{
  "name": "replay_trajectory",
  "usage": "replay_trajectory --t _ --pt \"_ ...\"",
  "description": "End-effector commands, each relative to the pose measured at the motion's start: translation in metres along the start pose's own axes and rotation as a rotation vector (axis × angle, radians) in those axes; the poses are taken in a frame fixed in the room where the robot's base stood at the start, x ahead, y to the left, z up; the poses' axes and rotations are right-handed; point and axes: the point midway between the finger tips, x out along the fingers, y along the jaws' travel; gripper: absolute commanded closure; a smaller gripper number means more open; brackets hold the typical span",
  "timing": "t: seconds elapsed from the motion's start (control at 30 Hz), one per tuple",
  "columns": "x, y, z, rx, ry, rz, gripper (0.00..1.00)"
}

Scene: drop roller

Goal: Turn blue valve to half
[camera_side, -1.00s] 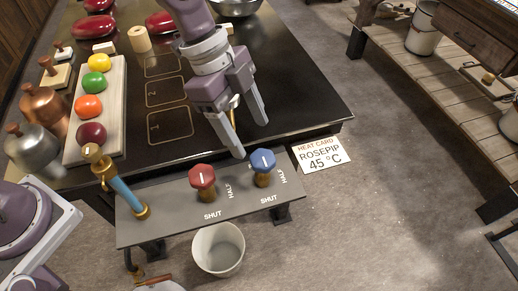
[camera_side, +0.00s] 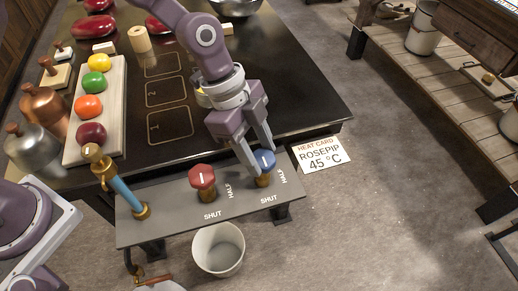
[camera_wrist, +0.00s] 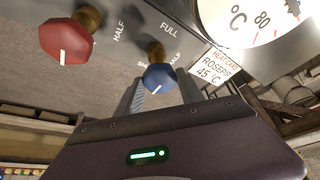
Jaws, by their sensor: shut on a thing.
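The blue valve (camera_side: 264,161) is a faceted blue knob with a white mark on a brass stem, at the right end of the grey panel (camera_side: 168,211). The panel carries SHUT and HALF labels by each knob. My gripper (camera_side: 262,163) reaches down from above with its fingers on either side of the blue knob, shut on it. In the wrist view the blue valve (camera_wrist: 158,78) sits between the two finger ends, its white mark pointing toward the gripper body. FULL and HALF labels show near it; the SHUT label is partly hidden.
A red valve (camera_side: 202,177) stands just left of the blue one. A blue-handled brass lever (camera_side: 122,190) is farther left. A white bucket (camera_side: 219,250) is below the panel. A heat card (camera_side: 322,153) reads ROSEPIP 45 °C. The wrist view shows a dial (camera_wrist: 240,15).

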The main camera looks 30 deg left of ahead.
Motion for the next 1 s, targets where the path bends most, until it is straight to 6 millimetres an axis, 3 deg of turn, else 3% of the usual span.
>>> replay_trajectory --t 0.37,1.0 --pt "-0.0005 0.001 0.0 -0.096 -0.001 -0.041 0.96" --pt "-0.0001 0.0056 -0.0033 -0.627 0.002 -0.265 0.96"
